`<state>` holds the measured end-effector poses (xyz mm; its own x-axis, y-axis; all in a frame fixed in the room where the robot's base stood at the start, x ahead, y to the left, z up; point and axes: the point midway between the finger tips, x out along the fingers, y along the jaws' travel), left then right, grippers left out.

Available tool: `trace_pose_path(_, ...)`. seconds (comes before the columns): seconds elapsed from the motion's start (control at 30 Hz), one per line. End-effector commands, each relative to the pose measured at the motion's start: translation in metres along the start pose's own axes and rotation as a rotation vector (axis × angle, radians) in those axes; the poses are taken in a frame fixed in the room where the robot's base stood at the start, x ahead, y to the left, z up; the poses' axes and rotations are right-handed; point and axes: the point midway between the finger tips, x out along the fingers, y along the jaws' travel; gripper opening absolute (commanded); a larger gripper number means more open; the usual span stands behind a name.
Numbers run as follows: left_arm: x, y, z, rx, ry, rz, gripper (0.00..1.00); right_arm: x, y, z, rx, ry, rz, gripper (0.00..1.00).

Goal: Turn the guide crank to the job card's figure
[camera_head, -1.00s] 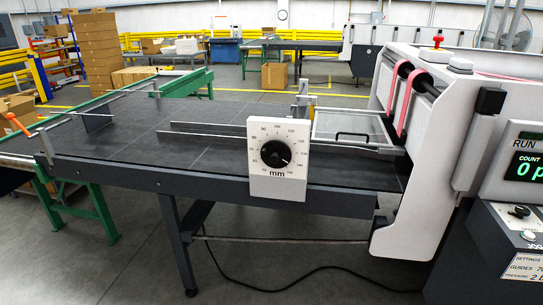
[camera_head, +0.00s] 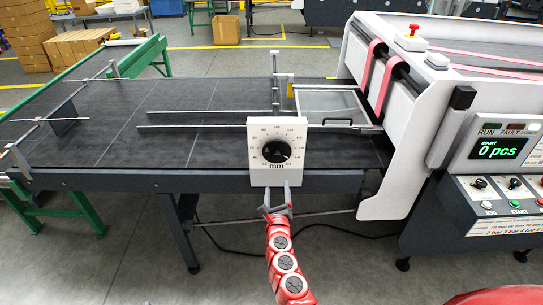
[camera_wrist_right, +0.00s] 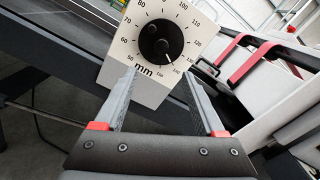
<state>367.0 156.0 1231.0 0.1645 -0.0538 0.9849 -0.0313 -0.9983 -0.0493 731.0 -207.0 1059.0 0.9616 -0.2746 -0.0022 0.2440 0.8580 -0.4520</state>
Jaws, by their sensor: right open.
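The guide crank (camera_head: 276,152) is a round black knob on a white "mm" dial plate (camera_head: 257,178) at the front edge of the feed table. In the right wrist view the crank (camera_wrist_right: 161,40) has its white mark pointing to the lower right, near the high end of the scale. My right gripper (camera_head: 279,189) is open and empty, just below and in front of the plate. Its fingers (camera_wrist_right: 160,74) flank the plate's lower part in the wrist view, short of the knob. A white settings card (camera_head: 505,221) lies on the control panel; its text is too small to read surely. My left gripper is out of view.
The grey feed table (camera_head: 115,105) carries guide rails (camera_head: 205,126). The white machine housing (camera_head: 400,140) stands close to the right of the dial. The control panel (camera_head: 500,150) reads "0 pcs". A dark cable lies on the floor below. Space in front of the plate is open.

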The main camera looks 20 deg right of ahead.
Motion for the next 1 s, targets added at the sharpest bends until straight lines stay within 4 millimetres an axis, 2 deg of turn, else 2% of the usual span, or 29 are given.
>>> trace_pose_path(0.37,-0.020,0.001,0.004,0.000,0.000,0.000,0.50,0.070,0.000,-0.001,-0.002,-0.002,-0.006,0.72)
trace_pose_path(0.6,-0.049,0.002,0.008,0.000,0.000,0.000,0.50,0.110,0.000,-0.004,0.000,-0.002,-0.008,0.72)
trace_pose_path(0.8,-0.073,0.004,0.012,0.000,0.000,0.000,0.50,0.138,-0.002,-0.005,0.003,0.000,-0.010,0.72)
trace_pose_path(1.0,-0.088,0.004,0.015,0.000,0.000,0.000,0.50,0.154,-0.002,-0.001,0.001,-0.002,-0.008,0.72)
